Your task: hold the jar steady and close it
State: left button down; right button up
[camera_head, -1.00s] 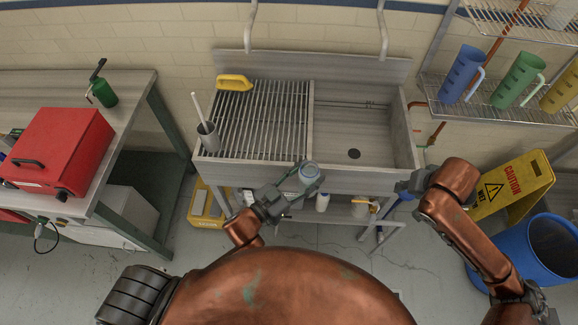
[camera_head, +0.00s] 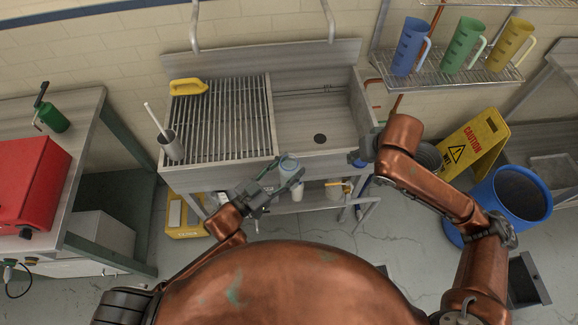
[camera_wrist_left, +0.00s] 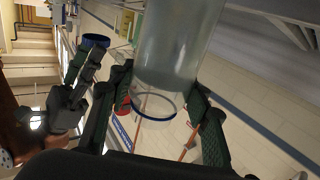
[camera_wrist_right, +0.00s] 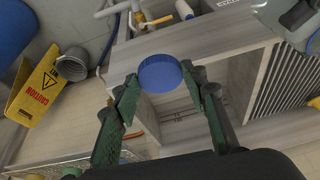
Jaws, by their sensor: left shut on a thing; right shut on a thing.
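A translucent pale jar (camera_head: 288,166) is held in my left gripper (camera_head: 277,186) in front of the sink. In the left wrist view the jar (camera_wrist_left: 180,45) stands between the green fingers of that gripper. My right gripper (camera_head: 362,153) is to the right of the jar, shut on a round blue lid (camera_wrist_right: 160,74). The right wrist view shows the lid between the fingertips, and part of the jar (camera_wrist_right: 300,14) at the upper right. The left wrist view also shows the lid (camera_wrist_left: 96,40), clear of the jar. The jar's mouth is not clear.
A steel sink (camera_head: 335,100) with a slatted drainboard (camera_head: 222,120) stands ahead. A blue bin (camera_head: 515,196) and a yellow caution sign (camera_head: 470,145) are at the right. A worktable with a red box (camera_head: 28,185) is at the left. Coloured jugs stand on a wire shelf (camera_head: 448,75).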

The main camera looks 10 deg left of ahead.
jog(key=a+r+n+y, duration=0.1)
jog(key=a+r+n, duration=0.45)
jog(key=a, duration=0.65)
notch_tip(320, 180, up, 4)
jog(key=n+g+y, duration=0.1)
jog(key=n+g, duration=0.1)
jog(key=n, duration=0.1)
send_over(292, 156)
jog(key=s, duration=0.3)
jog(key=shift+f, duration=0.1)
jog(key=shift+w+d+f, duration=0.1)
jog(key=shift+f, duration=1.8)
jog(key=shift+t, duration=0.3)
jog(key=shift+f, duration=0.85)
jog(key=shift+f, duration=0.55)
